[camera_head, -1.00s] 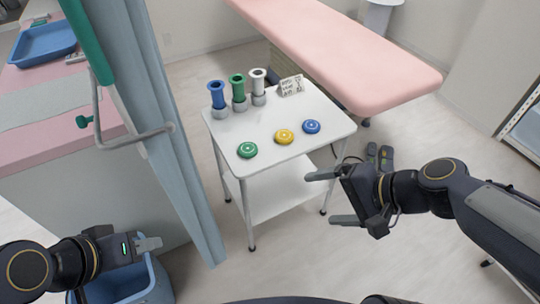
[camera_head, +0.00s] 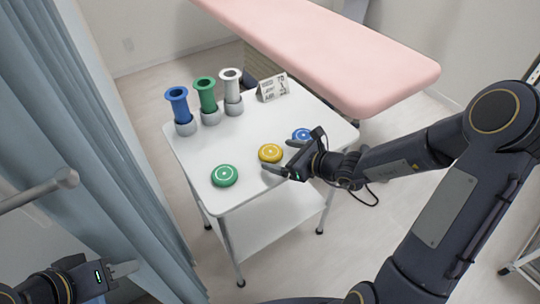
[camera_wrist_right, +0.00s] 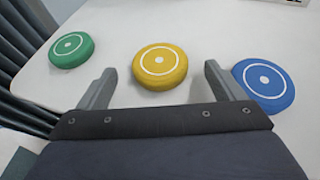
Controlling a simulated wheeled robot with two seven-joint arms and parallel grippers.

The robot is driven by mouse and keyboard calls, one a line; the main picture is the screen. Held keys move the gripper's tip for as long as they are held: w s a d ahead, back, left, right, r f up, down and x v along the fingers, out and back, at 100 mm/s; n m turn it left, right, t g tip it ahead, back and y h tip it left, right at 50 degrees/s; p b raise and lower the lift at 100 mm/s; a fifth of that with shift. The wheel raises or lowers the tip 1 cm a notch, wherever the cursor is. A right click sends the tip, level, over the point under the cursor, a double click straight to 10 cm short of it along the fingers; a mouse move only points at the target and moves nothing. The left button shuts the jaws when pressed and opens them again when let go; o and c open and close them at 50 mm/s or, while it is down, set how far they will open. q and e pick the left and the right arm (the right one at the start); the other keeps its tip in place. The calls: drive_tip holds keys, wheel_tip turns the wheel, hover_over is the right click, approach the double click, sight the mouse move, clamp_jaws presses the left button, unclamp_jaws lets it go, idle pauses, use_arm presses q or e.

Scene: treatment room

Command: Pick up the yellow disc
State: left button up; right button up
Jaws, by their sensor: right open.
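The yellow disc (camera_head: 270,153) lies flat on the white table, between the green disc (camera_head: 224,176) and the blue disc (camera_head: 301,135). My right gripper (camera_head: 281,157) is open and empty beside the yellow disc, at the table's front right edge. In the right wrist view the yellow disc (camera_wrist_right: 160,67) lies ahead of and between the two spread fingers (camera_wrist_right: 157,85), not clasped. The blue disc (camera_wrist_right: 263,85) is just beyond the right finger. My left gripper (camera_head: 122,269) is low at the left, away from the table; its jaws are too small to judge.
The white table (camera_head: 240,135) also holds blue (camera_head: 178,104), green (camera_head: 207,95) and white (camera_head: 232,87) spools on grey bases, and a printed card (camera_head: 272,87). A pink bed (camera_head: 340,50) stands behind. A blue curtain (camera_head: 95,140) hangs at the left.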

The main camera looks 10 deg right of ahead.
sight(271, 153)
drive_tip(key=shift+x, duration=1.1)
drive_tip(key=c, duration=1.1)
drive_tip(key=shift+r, duration=0.15)
